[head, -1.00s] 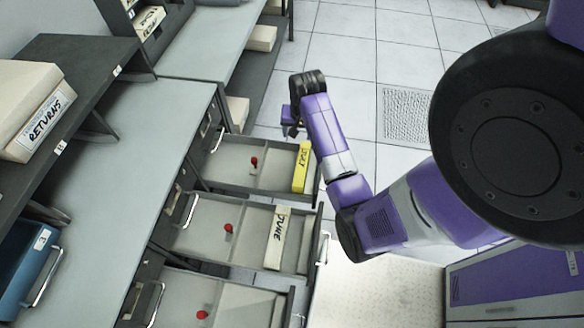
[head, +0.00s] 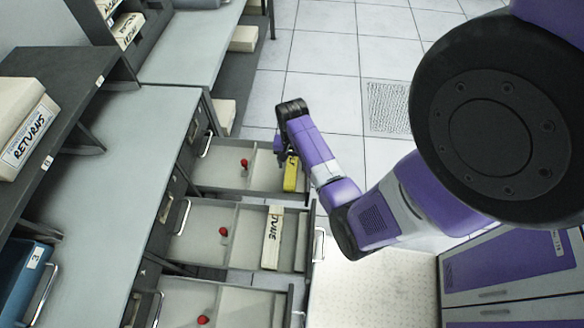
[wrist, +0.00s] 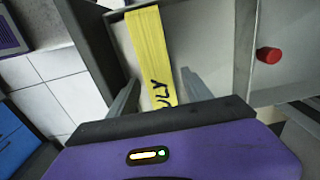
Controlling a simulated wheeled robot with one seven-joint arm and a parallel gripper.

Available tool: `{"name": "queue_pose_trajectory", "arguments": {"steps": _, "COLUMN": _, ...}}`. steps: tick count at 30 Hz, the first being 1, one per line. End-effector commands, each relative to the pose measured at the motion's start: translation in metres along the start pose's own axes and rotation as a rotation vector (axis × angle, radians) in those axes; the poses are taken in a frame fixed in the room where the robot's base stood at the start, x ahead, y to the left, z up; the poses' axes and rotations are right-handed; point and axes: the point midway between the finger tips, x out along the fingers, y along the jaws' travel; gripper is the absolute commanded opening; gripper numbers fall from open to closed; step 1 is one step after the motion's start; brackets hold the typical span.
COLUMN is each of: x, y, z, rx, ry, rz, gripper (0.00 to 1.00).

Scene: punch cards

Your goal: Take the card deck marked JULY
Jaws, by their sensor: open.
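The yellow card deck marked JULY (head: 290,175) lies in the top open drawer (head: 222,178), against its right end. My gripper (head: 283,150) is over the far end of this deck in the head view and partly hides it. In the wrist view the deck (wrist: 152,50) runs between the two open fingers of my gripper (wrist: 160,92), with the letters "ULY" showing. One finger is on each side of the deck. I cannot tell whether they touch it.
A cream deck marked JUNE (head: 272,240) lies in the middle open drawer (head: 205,216). Another open drawer (head: 235,300) is nearer. Red knobs (head: 244,163) stand in the drawers. A box marked RETURNS (head: 25,125) sits on the left shelf. Tiled floor (head: 325,65) is clear beyond.

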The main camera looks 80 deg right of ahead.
Motion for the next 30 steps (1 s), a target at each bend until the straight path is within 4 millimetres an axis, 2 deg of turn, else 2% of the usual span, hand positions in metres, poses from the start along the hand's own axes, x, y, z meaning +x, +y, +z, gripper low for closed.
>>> {"name": "queue_pose_trajectory", "arguments": {"steps": 6, "x": 0.0006, "y": -0.0003, "z": -0.0003, "rx": -0.001, "ry": 0.001, "rz": -0.001, "gripper": 0.58}}
{"name": "queue_pose_trajectory", "arguments": {"steps": 15, "x": 0.0004, "y": -0.0002, "z": -0.0002, "rx": -0.001, "ry": 0.001, "rz": 0.000, "gripper": 0.00}}
{"name": "queue_pose_trajectory", "arguments": {"steps": 30, "x": -0.0028, "y": -0.0006, "z": -0.0008, "rx": -0.001, "ry": 0.002, "rz": -0.001, "gripper": 0.00}}
